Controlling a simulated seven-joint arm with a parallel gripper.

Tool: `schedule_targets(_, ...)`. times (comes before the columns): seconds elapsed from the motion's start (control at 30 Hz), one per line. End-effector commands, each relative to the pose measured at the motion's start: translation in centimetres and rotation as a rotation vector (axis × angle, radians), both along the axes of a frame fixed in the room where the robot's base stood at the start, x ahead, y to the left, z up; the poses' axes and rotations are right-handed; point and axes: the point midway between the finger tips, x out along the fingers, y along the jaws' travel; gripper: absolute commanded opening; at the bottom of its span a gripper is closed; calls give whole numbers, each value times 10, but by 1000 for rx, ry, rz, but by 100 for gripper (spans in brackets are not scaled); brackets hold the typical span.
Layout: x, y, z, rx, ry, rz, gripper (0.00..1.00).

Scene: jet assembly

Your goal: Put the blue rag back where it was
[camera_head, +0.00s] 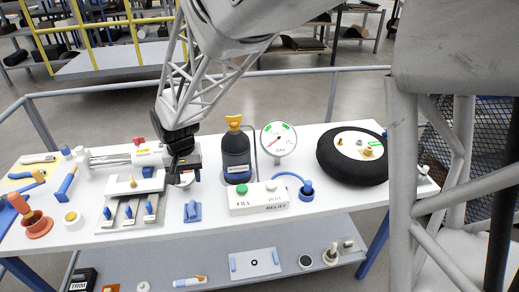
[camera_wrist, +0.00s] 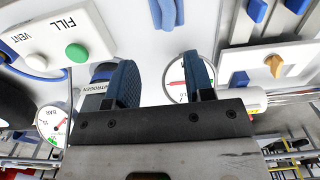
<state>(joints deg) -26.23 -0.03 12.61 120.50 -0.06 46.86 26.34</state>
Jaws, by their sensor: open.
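I cannot pick out a blue rag for certain. A small blue piece (camera_head: 192,211) lies on the white table in front of my gripper. A blue piece also shows at the top edge of the wrist view (camera_wrist: 166,12), partly cut off. My gripper (camera_head: 178,166) points down over the middle of the table, left of the dark nitrogen bottle (camera_head: 236,158). In the wrist view its two fingers (camera_wrist: 160,78) stand apart with nothing held between them. A small round gauge shows partly behind one finger.
A white FILL/VENT box (camera_head: 258,201), a gauge (camera_head: 279,139) and a black wheel (camera_head: 352,158) stand to the right. A white lever panel (camera_head: 130,208) and an orange-red stick (camera_head: 37,222) are left. Bare table lies around the small blue piece. A lower shelf holds several items.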

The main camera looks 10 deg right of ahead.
Motion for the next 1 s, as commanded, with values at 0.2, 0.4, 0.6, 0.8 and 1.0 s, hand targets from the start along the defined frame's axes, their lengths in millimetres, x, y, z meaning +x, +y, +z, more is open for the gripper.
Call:
schedule_targets(0.2, -14, -35, 31, 13, -31, -3, 48)
schedule_targets(0.4, -39, -84, 59, 20, -59, -7, 48)
schedule_targets(0.6, -70, -130, 83, 24, -88, -9, 48)
schedule_targets(0.8, -105, -171, 102, 24, -120, -12, 48)
schedule_targets(1.0, -144, -207, 116, 20, -151, -15, 48)
